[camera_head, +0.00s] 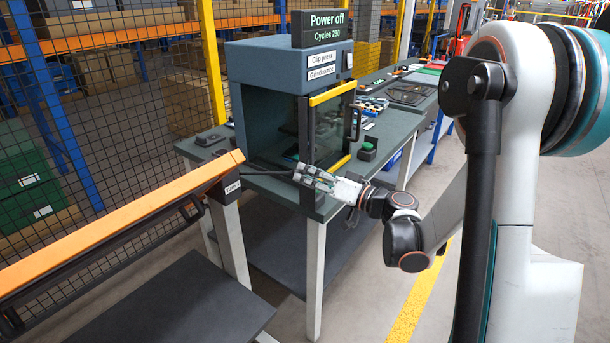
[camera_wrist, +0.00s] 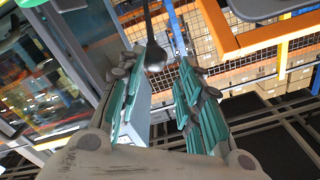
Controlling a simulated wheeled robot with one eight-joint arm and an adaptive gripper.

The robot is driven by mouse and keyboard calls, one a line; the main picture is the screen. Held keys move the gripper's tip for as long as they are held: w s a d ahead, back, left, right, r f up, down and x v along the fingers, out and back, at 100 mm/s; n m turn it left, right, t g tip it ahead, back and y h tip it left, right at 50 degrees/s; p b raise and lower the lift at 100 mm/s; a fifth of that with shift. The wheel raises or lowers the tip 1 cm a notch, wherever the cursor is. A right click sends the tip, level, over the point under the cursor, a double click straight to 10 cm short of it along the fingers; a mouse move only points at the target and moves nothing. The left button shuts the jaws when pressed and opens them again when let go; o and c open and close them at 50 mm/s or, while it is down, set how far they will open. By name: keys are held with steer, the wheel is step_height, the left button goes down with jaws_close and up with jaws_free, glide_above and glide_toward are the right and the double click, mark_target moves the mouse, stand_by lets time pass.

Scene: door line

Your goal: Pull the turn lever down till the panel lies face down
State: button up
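The panel (camera_head: 110,225) stands at the left in the head view as a long orange-edged slab, sloping over a dark bench. A thin black turn lever (camera_head: 268,173) runs from near its right end toward my gripper (camera_head: 308,175). In the wrist view the lever (camera_wrist: 148,20) comes in from the top and ends in a dark rounded knob (camera_wrist: 155,56). My gripper (camera_wrist: 165,80) is open, with its teal-padded fingers on either side of the knob. A gap shows on the right of the knob; whether the left finger touches it I cannot tell.
The blue-grey clip press (camera_head: 262,100), with yellow-edged door and "Power off" sign (camera_head: 320,28), stands close behind my gripper on a dark worktable (camera_head: 285,190). A green button (camera_head: 367,147) sits beside it. Mesh fencing (camera_head: 120,120) lies behind. Floor is clear at front centre.

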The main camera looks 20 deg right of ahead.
steer(key=s+d+r, duration=0.1)
steer(key=s+d, duration=0.3)
steer(key=s, duration=0.1)
steer(key=shift+s+r+p, duration=0.3)
steer(key=shift+s+r, duration=0.1)
stand_by(0.4)
steer(key=shift+d, duration=0.1)
stand_by(0.3)
steer(key=c, duration=0.4)
steer(key=shift+w+a+r+p, duration=0.15)
steer(key=shift+a+r+p, duration=0.1)
steer(key=shift+p, duration=0.1)
jaws_close()
steer(key=w+a+r+n+g+h+p, duration=0.2)
steer(key=a+r+n+g+h+p, duration=0.15)
steer(key=r+p, duration=0.55)
steer(key=w+a+r+n+g+h+p, duration=0.15)
steer(key=r+n+g+h+p, duration=0.3)
steer(key=p, duration=0.75)
steer(key=b, duration=0.2)
glide_above(295, 170)
steer(key=f, duration=0.9)
steer(key=shift+a+f, duration=0.25)
steer(key=shift+f, duration=0.05)
steer(key=shift+d+f+b, duration=0.2)
steer(key=shift+f+b, duration=0.15)
steer(key=shift+f, duration=0.4)
